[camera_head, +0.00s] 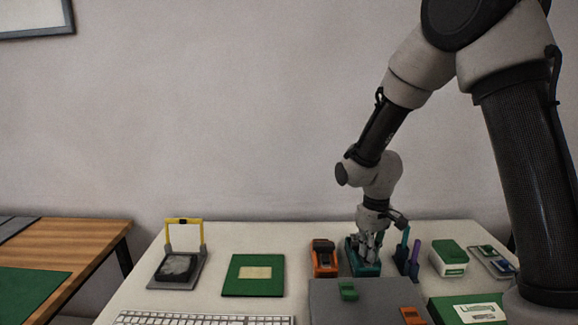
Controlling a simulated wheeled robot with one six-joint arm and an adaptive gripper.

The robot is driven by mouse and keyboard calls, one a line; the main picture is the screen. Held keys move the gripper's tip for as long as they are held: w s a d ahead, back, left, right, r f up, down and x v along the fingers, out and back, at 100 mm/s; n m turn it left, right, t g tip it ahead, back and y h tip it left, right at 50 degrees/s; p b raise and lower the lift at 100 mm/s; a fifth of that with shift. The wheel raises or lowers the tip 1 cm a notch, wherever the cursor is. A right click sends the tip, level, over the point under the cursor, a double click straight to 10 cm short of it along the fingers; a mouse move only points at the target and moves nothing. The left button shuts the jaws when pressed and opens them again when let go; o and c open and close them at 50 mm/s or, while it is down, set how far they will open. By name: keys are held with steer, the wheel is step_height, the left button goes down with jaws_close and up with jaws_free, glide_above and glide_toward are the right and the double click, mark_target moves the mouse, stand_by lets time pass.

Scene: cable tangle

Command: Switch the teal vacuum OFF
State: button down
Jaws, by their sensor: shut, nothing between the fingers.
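The teal vacuum (371,270) appears as a small teal box-like unit on the white table, right of centre. My gripper (369,257) points down right over it and is shut with nothing held. The fingertips overlap the top of the teal unit in this view, so I cannot tell whether they touch it. The unit's switch is hidden behind the fingers, and its position cannot be seen.
An orange unit (325,258) stands just left of the teal one. Teal and purple upright tools (409,253) stand close on the right. A grey panel (335,307) with green and orange blocks lies in front. A keyboard (205,319) and green board (240,289) lie left.

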steer(key=shift+f, duration=0.25)
steer(key=shift+r, duration=3.5)
steer(key=s+d+r+m+t, duration=0.1)
steer(key=s+d+r+m, duration=0.1)
steer(key=s+d+r, duration=0.3)
steer(key=s+d+r+m+t, duration=0.2)
steer(key=s+d+r, duration=0.3)
steer(key=s, duration=0.5)
steer(key=s+d+r+m+t, duration=0.1)
steer(key=s+d+r+m, duration=0.1)
steer(key=s+d+r, duration=0.3)
steer(key=s+r, duration=0.1)
steer(key=s, duration=0.1)
steer(key=shift+s+r, duration=0.15)
steer(key=shift+s, duration=0.15)
steer(key=shift+a, duration=0.15)
